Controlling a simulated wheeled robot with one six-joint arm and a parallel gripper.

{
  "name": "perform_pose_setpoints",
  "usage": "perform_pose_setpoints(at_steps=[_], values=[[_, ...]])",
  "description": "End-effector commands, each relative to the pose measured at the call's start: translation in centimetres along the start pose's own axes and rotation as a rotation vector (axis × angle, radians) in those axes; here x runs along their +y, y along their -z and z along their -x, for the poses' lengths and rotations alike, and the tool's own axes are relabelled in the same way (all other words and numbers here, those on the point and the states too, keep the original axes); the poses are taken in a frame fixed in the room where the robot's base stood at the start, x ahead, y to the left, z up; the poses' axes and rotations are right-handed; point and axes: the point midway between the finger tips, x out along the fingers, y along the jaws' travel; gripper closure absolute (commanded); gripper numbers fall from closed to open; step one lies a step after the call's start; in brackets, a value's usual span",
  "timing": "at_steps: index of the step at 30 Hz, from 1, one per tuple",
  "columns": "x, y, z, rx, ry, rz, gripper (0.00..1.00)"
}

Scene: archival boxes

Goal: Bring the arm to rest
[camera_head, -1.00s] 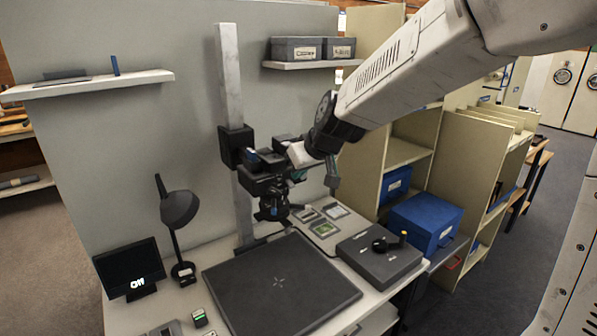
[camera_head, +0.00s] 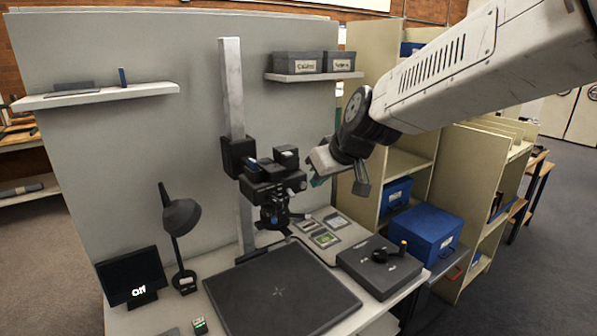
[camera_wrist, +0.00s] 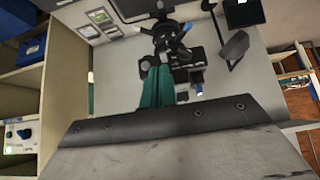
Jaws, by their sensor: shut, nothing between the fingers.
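My gripper (camera_head: 318,181) is at the end of my raised arm, to the right of the black copy-stand camera (camera_head: 272,178). Its teal fingers (camera_wrist: 157,87) are together in the wrist view, with nothing seen between them. In the head view a gap shows between the gripper and the camera, and part of the gripper is hidden behind my wrist. The camera also shows in the wrist view (camera_wrist: 172,45), beyond the fingers.
The copy stand's column (camera_head: 232,95) rises from a bench with a dark baseboard (camera_head: 280,290). A screen (camera_head: 131,276) reading "ON" and a lamp (camera_head: 181,216) stand left. A grey control box (camera_head: 378,265), blue box (camera_head: 427,225) and shelving stand right. A wall shelf (camera_head: 315,77) holds two grey boxes.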

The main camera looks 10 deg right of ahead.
Motion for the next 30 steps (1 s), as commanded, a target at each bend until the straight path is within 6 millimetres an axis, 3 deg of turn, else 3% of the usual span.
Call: perform_pose_setpoints(at_steps=[4,8,11,15,21,24,30], values=[[-0.4,-0.6,0.0,-0.029,0.016,-0.041,1.00],[-1.7,-4.8,0.3,-0.175,0.057,-0.112,1.00],[-2.7,-9.2,2.9,-0.309,0.064,-0.172,1.00],[-3.5,-15.7,7.8,-0.475,0.023,-0.250,1.00],[-3.8,-23.5,14.2,-0.620,-0.087,-0.332,1.00],[-3.8,-25.6,16.0,-0.627,-0.125,-0.339,1.00],[-3.8,-26.1,17.3,-0.573,-0.147,-0.339,1.00]])
